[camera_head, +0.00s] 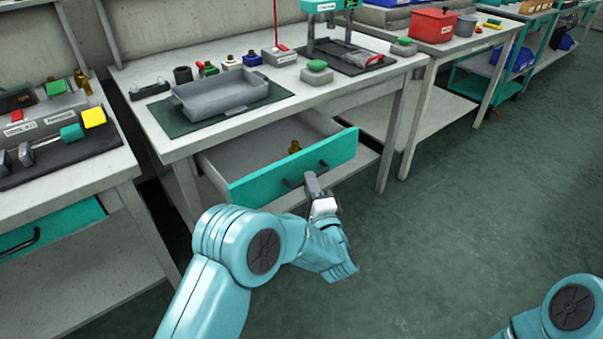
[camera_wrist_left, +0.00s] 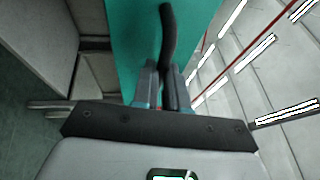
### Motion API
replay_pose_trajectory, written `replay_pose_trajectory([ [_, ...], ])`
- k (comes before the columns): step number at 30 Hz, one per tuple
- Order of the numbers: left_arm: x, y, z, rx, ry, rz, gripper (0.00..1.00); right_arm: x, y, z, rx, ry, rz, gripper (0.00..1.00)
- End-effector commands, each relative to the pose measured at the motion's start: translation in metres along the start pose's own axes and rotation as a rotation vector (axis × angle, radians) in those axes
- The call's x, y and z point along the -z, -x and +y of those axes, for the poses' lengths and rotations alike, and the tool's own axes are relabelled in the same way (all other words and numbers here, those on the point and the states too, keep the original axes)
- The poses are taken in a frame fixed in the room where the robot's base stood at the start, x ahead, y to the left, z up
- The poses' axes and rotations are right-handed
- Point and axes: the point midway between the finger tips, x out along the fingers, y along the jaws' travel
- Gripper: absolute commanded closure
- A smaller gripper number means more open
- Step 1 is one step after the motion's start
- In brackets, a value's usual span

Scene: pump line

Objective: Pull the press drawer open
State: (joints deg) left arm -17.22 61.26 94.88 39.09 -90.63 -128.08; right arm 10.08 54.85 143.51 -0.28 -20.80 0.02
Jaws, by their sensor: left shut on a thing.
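The press drawer (camera_head: 262,180) has a teal front and stands pulled out from under the middle workbench. Its grey inside shows, with a small brass part (camera_head: 294,147) in it. My left gripper (camera_head: 311,180) is at the right part of the dark handle on the drawer front. In the left wrist view the gripper's fingers (camera_wrist_left: 161,88) are shut on the dark handle (camera_wrist_left: 168,35), with the teal drawer front (camera_wrist_left: 130,45) beside it. My right gripper is out of view; only part of my right arm shows at the lower right.
The workbench (camera_head: 205,140) carries a grey tray (camera_head: 220,92), small coloured parts and a teal press (camera_head: 330,25). Another bench (camera_head: 60,170) with a closed teal drawer (camera_head: 50,225) stands at left. The green floor (camera_head: 470,210) at right is clear.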

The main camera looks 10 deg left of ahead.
Motion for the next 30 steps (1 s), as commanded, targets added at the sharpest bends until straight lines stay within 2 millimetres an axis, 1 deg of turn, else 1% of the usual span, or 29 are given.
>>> replay_pose_trajectory([
  [3,0.005,0.011,-0.004,0.002,0.000,0.002,1.00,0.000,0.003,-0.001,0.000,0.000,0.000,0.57],
  [7,0.008,0.018,-0.005,0.001,0.001,0.001,1.00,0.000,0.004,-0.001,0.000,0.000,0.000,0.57],
  [12,0.010,0.023,-0.006,0.003,0.001,0.000,1.00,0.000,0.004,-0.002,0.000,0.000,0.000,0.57],
  [20,0.010,0.024,-0.006,0.003,0.001,0.000,1.00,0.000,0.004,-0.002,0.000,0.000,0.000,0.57],
  [21,0.010,0.025,-0.006,0.003,0.001,0.000,0.84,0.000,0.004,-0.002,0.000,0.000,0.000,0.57],
  [23,0.011,0.025,-0.006,0.002,0.001,0.000,0.65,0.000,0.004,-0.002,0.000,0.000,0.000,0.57],
  [24,0.010,0.025,-0.006,0.002,0.001,0.000,0.62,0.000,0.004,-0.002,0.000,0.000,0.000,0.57],
  [30,0.010,0.025,-0.006,0.002,0.001,0.000,0.62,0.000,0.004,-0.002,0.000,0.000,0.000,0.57],
])
